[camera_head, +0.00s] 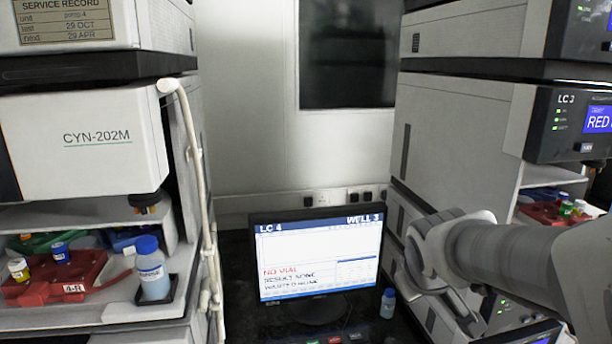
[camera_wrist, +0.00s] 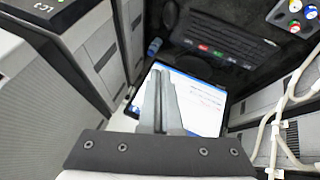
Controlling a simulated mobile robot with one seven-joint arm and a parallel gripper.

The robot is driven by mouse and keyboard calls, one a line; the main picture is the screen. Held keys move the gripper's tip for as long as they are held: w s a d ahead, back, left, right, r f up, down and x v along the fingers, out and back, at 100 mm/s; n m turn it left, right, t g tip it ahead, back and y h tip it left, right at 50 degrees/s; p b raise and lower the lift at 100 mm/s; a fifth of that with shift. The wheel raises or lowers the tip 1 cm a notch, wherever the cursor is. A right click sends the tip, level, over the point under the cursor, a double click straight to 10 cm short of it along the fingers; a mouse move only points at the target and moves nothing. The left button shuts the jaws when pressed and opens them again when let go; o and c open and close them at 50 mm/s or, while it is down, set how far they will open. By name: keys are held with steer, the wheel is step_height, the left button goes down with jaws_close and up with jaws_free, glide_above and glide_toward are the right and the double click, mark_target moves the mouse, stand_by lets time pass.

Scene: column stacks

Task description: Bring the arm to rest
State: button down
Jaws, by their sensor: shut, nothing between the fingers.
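My arm (camera_head: 510,258) comes in from the right in the head view, bent in front of the right-hand stack, with its wrist end beside the monitor. My gripper (camera_wrist: 161,76) shows in the wrist view with its two grey fingers together and nothing between them. The fingers overlap the monitor (camera_wrist: 202,100) in that view; I cannot tell how far apart they are. In the head view the fingertips cannot be made out. The monitor (camera_head: 318,250) stands on the dark bench and reads LC 4, WELL 3, NO VIAL.
The LC 3 stack (camera_head: 455,130) stands close to my arm on the right. The CYN-202M stack (camera_head: 85,140) is on the left, with a red rack (camera_head: 60,285), a blue-capped bottle (camera_head: 153,275) and pale tubing (camera_head: 195,170). A small bottle (camera_head: 388,303) stands right of the monitor.

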steer(key=s+a+r+m+y, duration=0.1)
steer(key=s+a+m, duration=0.1)
steer(key=s, duration=0.6)
steer(key=s+a+r+m+g+y, duration=0.1)
steer(key=s+a, duration=0.1)
steer(key=s, duration=0.5)
steer(key=shift+s+a+r+m+p, duration=0.25)
steer(key=shift+s+m+p, duration=0.05)
steer(key=shift+s+m, duration=0.1)
steer(key=shift+w, duration=0.1)
stand_by(0.7)
